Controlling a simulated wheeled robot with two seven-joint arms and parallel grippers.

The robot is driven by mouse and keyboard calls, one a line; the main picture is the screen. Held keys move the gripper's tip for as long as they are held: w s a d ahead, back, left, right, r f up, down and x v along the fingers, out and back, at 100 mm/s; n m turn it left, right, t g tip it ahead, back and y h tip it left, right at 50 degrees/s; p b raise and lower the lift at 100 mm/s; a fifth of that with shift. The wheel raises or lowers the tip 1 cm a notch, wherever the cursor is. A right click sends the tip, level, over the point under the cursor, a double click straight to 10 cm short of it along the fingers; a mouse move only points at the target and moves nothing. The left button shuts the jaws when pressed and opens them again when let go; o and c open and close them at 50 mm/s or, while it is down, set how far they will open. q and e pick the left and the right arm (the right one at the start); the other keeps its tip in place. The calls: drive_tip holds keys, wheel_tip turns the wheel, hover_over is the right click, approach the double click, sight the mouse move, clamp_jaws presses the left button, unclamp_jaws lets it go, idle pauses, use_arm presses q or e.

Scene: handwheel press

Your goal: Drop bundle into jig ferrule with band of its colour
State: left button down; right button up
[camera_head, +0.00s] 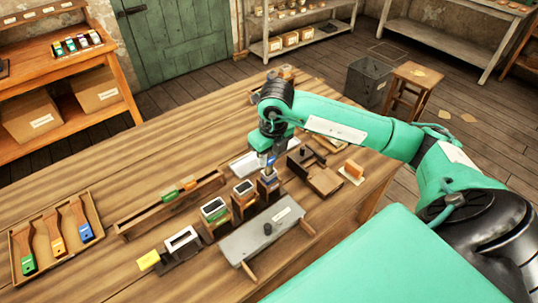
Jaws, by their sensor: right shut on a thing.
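My right gripper (268,163) reaches in from the right and points down over the far right end of a row of ferrules. It is shut on a small bundle with a blue part (271,160), mostly hidden by the jaws. Directly below is the far ferrule (268,184); I cannot tell whether the bundle touches it. Dark-topped ferrules in blocks stand nearer, one in the middle (243,188) and one to its left (214,209). A long wooden rack (140,222) behind holds a green bundle (169,194) and an orange bundle (190,183). My left gripper is not in view.
A grey plate with a black knob (262,240) lies in front of the row. A pale open frame (182,239) and yellow block (148,260) stand left. A tray (16,262) holds three brushes. Wooden blocks (324,181) lie right. The table's left middle is clear.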

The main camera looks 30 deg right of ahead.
sight(269, 164)
drive_tip(key=shift+f, duration=0.15)
drive_tip(key=shift+f+b, duration=1.6)
drive_tip(key=shift+b, duration=0.05)
drive_tip(key=o, duration=1.1)
